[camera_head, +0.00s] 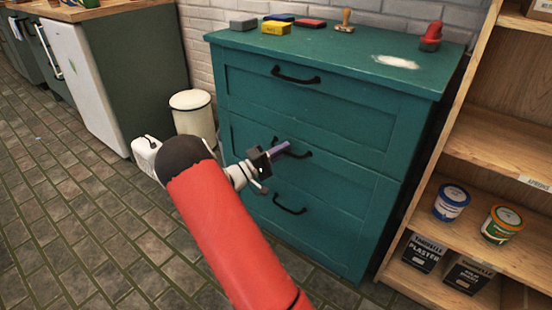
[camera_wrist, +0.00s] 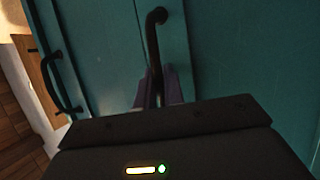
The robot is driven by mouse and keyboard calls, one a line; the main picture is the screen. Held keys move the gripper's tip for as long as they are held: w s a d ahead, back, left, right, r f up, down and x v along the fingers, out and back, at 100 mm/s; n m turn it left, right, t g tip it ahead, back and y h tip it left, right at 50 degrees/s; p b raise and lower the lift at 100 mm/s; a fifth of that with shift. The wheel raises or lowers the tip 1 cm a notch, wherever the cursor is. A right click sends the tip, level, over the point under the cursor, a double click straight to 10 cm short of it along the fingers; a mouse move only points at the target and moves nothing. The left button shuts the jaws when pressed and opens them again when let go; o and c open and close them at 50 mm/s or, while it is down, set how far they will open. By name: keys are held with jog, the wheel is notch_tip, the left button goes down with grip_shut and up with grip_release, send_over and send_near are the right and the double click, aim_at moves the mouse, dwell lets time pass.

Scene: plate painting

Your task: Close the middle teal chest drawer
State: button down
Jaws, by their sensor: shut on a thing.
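The teal chest (camera_head: 330,57) has three stacked drawers, each with a dark bar handle. The middle drawer (camera_head: 350,165) looks flush or nearly flush with the others; a small gap cannot be ruled out. My gripper (camera_head: 280,149) is at the middle drawer's handle (camera_head: 304,155), with its purple fingers shut on it. In the wrist view, the fingers (camera_wrist: 159,88) close around the dark handle (camera_wrist: 152,35), which hides part of the drawer front. The top drawer (camera_head: 340,105) and bottom drawer (camera_head: 330,225) look closed.
Sanding blocks (camera_head: 276,28), a stamp (camera_head: 345,21) and a red object (camera_head: 431,37) lie on the chest top beside white powder (camera_head: 396,61). A white bin (camera_head: 193,115) stands left, and a wooden shelf (camera_head: 480,150) with tubs stands right. The tiled floor in front is clear.

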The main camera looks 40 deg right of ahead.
jog(key=shift+w+d, duration=0.15)
jog(key=shift+d, duration=0.25)
jog(key=c, duration=1.8)
grip_release()
jog(key=shift+d, duration=0.1)
jog(key=b+v, duration=0.1)
jog(key=v, duration=0.7)
